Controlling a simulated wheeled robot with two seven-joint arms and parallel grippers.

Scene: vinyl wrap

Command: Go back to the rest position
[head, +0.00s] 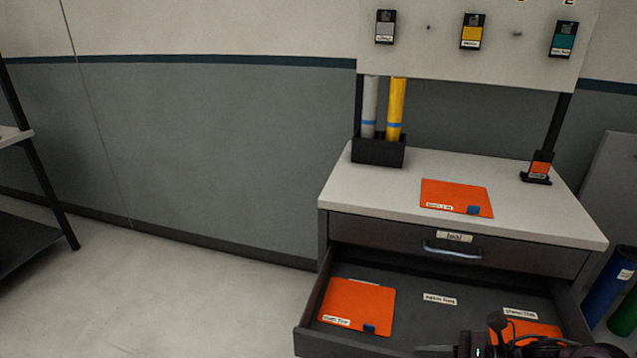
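A dark gripper and wrist (500,335), most likely my right one, show at the bottom right edge, over the open drawer (400,280). Its fingers are too dark and cut off to tell whether they are open or shut. It partly covers an orange sheet (530,327) in the drawer's right part. My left gripper is not in view.
The drawer juts from a cabinet (490,205). Another orange sheet (358,303) lies at the drawer's left, and one (455,197) lies on top. Grey (369,105) and yellow (396,105) rolls stand in a black holder. Floor at left is clear.

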